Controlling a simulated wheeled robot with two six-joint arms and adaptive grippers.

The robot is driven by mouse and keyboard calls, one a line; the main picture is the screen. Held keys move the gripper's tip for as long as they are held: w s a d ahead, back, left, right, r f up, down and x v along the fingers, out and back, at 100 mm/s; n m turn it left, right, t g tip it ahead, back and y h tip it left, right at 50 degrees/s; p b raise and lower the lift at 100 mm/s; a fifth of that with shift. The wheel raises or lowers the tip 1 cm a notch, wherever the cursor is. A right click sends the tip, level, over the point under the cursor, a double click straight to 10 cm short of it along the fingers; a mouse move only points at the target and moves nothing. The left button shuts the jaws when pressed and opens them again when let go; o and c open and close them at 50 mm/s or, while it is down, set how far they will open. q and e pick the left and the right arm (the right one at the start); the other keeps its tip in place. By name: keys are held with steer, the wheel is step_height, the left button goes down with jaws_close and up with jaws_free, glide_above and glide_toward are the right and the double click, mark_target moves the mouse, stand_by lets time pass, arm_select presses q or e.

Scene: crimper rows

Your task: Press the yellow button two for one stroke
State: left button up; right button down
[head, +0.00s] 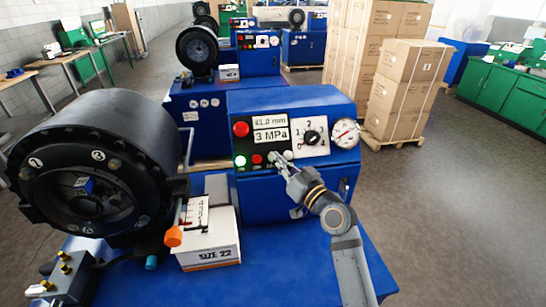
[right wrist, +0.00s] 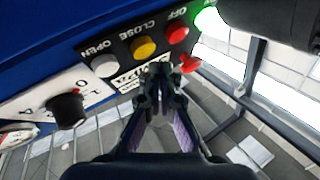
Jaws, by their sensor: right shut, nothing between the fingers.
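The yellow button (right wrist: 144,47), by the word CLOSE, sits on the black panel between a white button (right wrist: 105,66) by OPEN and a red button (right wrist: 177,33) by OFF. My right gripper (right wrist: 160,72) is shut and empty, its tips close to the yellow button in the right wrist view; I cannot tell whether they touch it. In the head view my right gripper (head: 280,163) is in front of the panel's lower button row and largely covers the yellow button. The display (head: 270,129) reads 41.0 mm and 3 MPa. My left gripper is not in view.
A lit green button (head: 240,161) and a large red knob (head: 241,129) are on the panel. A selector dial (head: 312,137) and a gauge (head: 345,133) are to their right. A white SIZE 22 box (head: 208,250) and the black crimper head (head: 95,160) stand left.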

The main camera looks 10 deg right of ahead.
steer(key=s+r+p, duration=0.1)
steer(key=s, duration=0.1)
steer(key=s+r+p, duration=0.1)
steer(key=s, duration=0.1)
steer(key=shift+r, duration=0.4)
